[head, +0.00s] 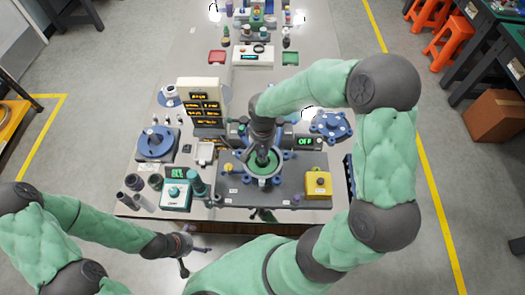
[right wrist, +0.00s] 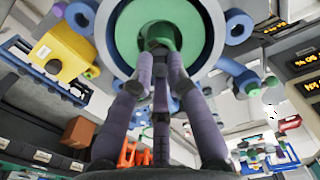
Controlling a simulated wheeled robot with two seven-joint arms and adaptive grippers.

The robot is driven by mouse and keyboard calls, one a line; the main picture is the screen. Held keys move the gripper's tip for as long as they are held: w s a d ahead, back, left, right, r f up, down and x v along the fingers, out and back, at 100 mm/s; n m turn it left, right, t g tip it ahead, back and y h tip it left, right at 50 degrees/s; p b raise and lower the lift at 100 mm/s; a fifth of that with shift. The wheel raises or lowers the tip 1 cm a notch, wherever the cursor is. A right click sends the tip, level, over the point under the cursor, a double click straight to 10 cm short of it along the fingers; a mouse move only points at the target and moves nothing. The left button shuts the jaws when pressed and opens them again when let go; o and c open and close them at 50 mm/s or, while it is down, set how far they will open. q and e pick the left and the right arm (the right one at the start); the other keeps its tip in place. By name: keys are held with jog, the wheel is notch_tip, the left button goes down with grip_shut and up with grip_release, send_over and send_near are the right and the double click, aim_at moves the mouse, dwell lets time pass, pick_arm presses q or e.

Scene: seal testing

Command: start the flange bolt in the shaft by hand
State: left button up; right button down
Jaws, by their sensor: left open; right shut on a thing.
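My right gripper (head: 262,159) points down over the round fixture on the dark test plate (head: 288,190). In the right wrist view its purple-grey fingers (right wrist: 160,50) are closed together at the green centre (right wrist: 128,30) of a pale ring (right wrist: 108,25). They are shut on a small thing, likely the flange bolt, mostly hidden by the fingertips. I cannot tell whether it is in the shaft. Blue lugs (right wrist: 238,27) surround the ring. My left gripper (head: 186,252) is open and empty, low at the left, in front of the table's near edge.
A yellow box (head: 318,183) sits on the plate's right end. A blue flange (head: 330,126) lies behind it, and another blue round part (head: 157,143) stands at left. A teal-topped box (head: 175,194) and dark cylinders stand front left. A display stack (head: 200,100) stands behind.

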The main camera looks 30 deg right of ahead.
jog(key=shift+f+b, duration=0.45)
jog(key=shift+b, duration=0.1)
dwell(0.8)
jog(key=shift+m+b, duration=0.3)
jog(key=shift+s+f+m+b, duration=0.15)
jog(key=shift+m+b, duration=1.15)
jog(key=shift+m, duration=0.6)
jog(key=shift+m+b, duration=0.35)
jog(key=shift+m, duration=0.25)
jog(key=shift+m+b, duration=0.3)
jog(key=shift+m, duration=0.2)
jog(key=shift+m+b, duration=0.3)
jog(key=shift+m, duration=0.3)
jog(key=shift+m, duration=0.4)
